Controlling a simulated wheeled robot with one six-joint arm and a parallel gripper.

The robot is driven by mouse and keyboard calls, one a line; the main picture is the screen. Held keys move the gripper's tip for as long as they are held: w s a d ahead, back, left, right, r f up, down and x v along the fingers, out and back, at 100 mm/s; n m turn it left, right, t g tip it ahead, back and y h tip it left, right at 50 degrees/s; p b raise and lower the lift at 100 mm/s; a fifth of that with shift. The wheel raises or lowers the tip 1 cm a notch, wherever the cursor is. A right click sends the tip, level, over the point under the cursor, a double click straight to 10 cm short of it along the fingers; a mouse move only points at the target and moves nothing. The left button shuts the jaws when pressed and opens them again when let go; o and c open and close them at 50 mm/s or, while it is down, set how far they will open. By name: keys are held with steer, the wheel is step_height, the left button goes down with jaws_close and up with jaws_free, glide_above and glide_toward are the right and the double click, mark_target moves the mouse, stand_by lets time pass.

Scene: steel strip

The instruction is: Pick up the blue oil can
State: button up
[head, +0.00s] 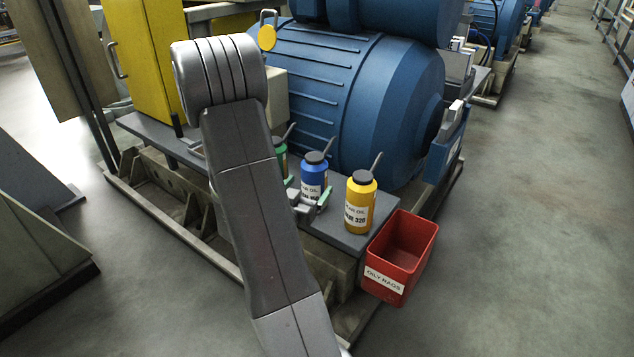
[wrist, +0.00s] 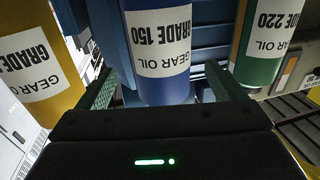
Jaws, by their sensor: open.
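The blue oil can (head: 314,168) stands upright on a grey ledge, with a dark cap and spout. In the wrist view the blue can (wrist: 158,85) shows a "GEAR OIL GRADE 150" label, upside down in the picture. My gripper (head: 308,195) is open at the near side of the can. In the wrist view one finger of my gripper (wrist: 163,82) shows on each side of the can's lower part, and no closed grip shows. Whether either finger touches the can I cannot tell. The gripper hides part of the can's lower body in the head view.
A yellow oil can (head: 361,203) stands to the right of the blue one. A green oil can (head: 280,160) stands to the left, partly behind my arm. A red "OILY RAGS" bin (head: 384,285) is at the ledge's right end. A large blue motor (head: 350,95) stands behind the cans.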

mark_target(315, 155)
steer(key=shift+x, duration=2.8)
steer(key=shift+a, duration=0.1)
steer(key=shift+r, duration=0.1)
steer(key=c, duration=1.4)
step_height(315, 155, up, 10)
steer(key=p, duration=0.2)
steer(key=shift+p, duration=0.3)
